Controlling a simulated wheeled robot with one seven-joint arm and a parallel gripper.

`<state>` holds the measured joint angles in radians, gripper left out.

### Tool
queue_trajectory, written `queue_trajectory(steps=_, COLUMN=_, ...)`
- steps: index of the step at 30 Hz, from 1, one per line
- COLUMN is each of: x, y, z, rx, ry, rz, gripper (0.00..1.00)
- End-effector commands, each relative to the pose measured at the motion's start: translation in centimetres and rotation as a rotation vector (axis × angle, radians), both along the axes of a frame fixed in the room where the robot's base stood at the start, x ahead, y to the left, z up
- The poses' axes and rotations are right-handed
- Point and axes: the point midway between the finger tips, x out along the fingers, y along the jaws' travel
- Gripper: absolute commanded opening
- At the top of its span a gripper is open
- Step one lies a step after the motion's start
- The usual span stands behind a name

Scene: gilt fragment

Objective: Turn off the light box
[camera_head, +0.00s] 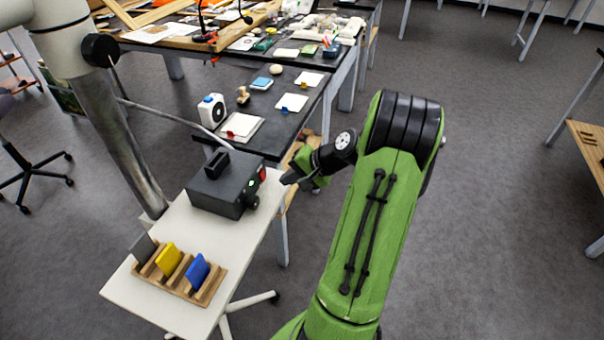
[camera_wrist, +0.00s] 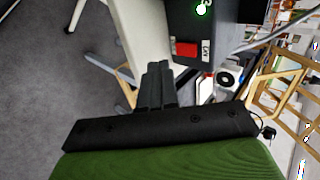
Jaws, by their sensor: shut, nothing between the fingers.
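The light box (camera_head: 215,190) is a dark grey box on a white trolley top (camera_head: 170,235). Its right-hand face carries a red switch (camera_head: 262,173) and a black knob (camera_head: 252,202). In the wrist view the red switch (camera_wrist: 186,50) sits beside a small white label, and a bright green light (camera_wrist: 201,8) glows on the same face. My gripper (camera_head: 288,178) is to the right of that face, apart from it, with its fingers towards the box. In the wrist view the gripper fingers (camera_wrist: 158,72) are shut and empty, just left of and below the red switch.
A wooden rack (camera_head: 178,282) with grey, yellow and blue plates stands at the trolley's front. A dark table (camera_head: 262,128) behind holds a white device (camera_head: 212,110), cards and small items. A metal post rises left of the box. Floor is open to the right.

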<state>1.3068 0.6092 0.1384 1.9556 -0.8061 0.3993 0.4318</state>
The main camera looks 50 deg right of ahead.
Motion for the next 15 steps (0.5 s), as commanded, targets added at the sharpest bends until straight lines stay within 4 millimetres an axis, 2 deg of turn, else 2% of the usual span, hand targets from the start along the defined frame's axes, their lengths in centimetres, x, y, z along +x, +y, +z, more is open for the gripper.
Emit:
queue_trajectory(steps=1, x=0.8, y=0.4, z=-1.0, rx=0.003, ry=0.001, rz=0.004, gripper=0.0)
queue_trajectory(steps=6, x=3.4, y=1.3, z=-1.1, rx=0.0, ry=-0.001, rz=0.003, gripper=0.0)
queue_trajectory(steps=10, x=4.2, y=1.5, z=-1.2, rx=-0.001, ry=-0.001, rz=0.0, gripper=0.0)
queue_trajectory(steps=15, x=4.3, y=1.5, z=-1.2, rx=0.0, ry=-0.001, rz=-0.001, gripper=0.0)
